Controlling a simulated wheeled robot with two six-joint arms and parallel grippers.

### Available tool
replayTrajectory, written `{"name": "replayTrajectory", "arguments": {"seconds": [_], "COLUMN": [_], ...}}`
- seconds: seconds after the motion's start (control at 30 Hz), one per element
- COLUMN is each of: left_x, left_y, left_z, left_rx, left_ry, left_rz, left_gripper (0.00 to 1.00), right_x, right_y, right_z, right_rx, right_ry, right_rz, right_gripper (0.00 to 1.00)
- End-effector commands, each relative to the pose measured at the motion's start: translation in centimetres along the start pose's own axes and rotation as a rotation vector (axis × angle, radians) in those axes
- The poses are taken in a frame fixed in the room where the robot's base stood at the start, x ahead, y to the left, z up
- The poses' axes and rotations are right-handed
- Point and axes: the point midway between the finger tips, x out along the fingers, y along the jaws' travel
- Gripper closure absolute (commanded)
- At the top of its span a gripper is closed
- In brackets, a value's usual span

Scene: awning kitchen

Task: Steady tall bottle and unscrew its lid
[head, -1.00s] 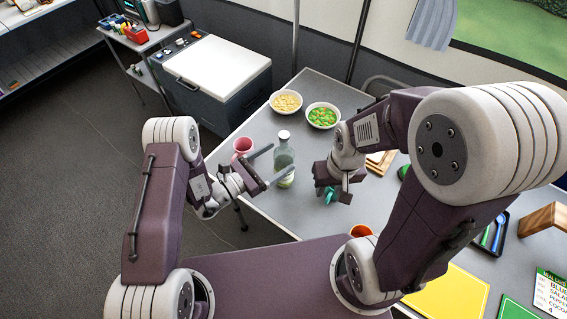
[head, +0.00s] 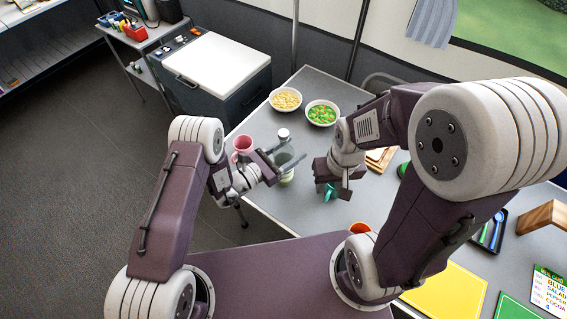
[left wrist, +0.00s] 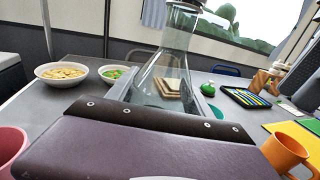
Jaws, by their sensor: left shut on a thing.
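The tall clear glass bottle (head: 286,180) stands upright on the grey table with a white lid (head: 283,134) on top. In the left wrist view the bottle (left wrist: 172,45) rises just beyond my gripper, its top cut off by the frame. My left gripper (head: 288,163) is shut on the bottle's body, below the lid, with a finger along each side. My right gripper (head: 331,190) points down to the right of the bottle, apart from it. A teal object (head: 330,192) shows at its fingers; whether they are shut on it cannot be seen.
A pink cup (head: 242,147) stands close left of the bottle. Behind are a bowl of pale food (head: 285,99) and a bowl of green and orange food (head: 322,113). An orange mug (head: 360,228) is near the front edge. A dark tray (head: 488,234) lies right.

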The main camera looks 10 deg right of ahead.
Motion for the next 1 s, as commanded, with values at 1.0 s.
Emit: {"name": "replayTrajectory", "arguments": {"seconds": [1.0], "left_x": [-0.1], "left_y": [-9.4], "left_z": [10.2], "left_rx": [-0.002], "left_ry": [0.002], "left_rz": [-0.008], "left_gripper": [1.0], "right_x": [-9.8], "right_y": [-0.2], "right_z": [-1.0], "right_rx": [0.0], "right_ry": [0.0], "right_rz": [0.0], "right_gripper": [0.64]}}
